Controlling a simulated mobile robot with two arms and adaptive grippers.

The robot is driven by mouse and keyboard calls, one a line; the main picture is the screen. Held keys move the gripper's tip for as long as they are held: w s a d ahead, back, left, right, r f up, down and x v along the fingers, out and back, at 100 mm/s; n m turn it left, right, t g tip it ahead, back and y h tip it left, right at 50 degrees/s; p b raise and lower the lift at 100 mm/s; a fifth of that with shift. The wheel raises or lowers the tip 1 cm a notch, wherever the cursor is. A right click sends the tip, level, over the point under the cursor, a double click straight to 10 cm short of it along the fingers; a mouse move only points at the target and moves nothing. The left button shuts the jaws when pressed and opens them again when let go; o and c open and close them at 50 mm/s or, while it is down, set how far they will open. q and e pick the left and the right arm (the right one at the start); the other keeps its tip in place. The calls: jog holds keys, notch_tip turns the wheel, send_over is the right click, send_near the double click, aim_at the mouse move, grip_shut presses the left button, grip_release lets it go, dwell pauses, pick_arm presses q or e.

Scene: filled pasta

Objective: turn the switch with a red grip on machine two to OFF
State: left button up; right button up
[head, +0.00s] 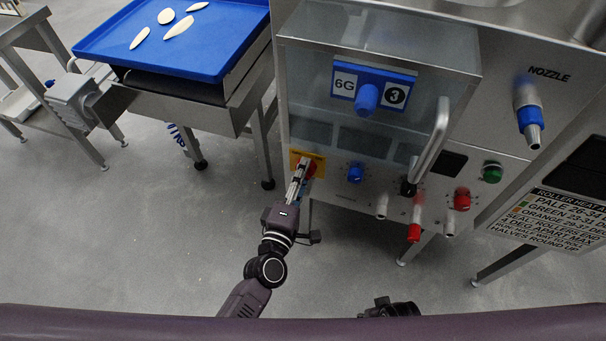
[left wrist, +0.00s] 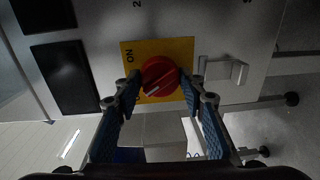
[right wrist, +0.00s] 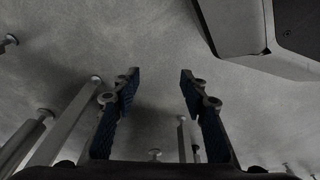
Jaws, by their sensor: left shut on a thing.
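The switch's red round grip (left wrist: 160,77) sits on a yellow plate (left wrist: 180,50) on a steel machine panel. "ON" reads at the plate's left side in the left wrist view; I cannot read an OFF mark. A pale mark on the grip points toward the lower left there. My left gripper (head: 301,173) is shut on the red grip, one finger on each side, and partly covers the switch in the head view (head: 311,166). My right gripper (right wrist: 160,77) is open and empty over the floor.
The same panel has a blue knob (head: 355,173), a black knob (head: 408,187), a red knob (head: 462,199), a green button (head: 492,172) and a red-tipped lever (head: 414,232). A clear door (head: 400,60) with a handle stands above. A blue tray (head: 215,50) is at the left.

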pick_arm(q)
jog(key=shift+n, duration=1.1)
pick_arm(e)
jog(key=shift+w+a+r, duration=0.1)
jog(key=shift+w+r, duration=0.3)
jog(key=shift+r, duration=0.4)
jog(key=shift+s+r, duration=0.1)
pick_arm(q)
jog(key=o, duration=1)
jog(key=shift+c, duration=0.2)
jog(key=shift+o, duration=1)
pick_arm(e)
jog(key=shift+w, duration=0.35)
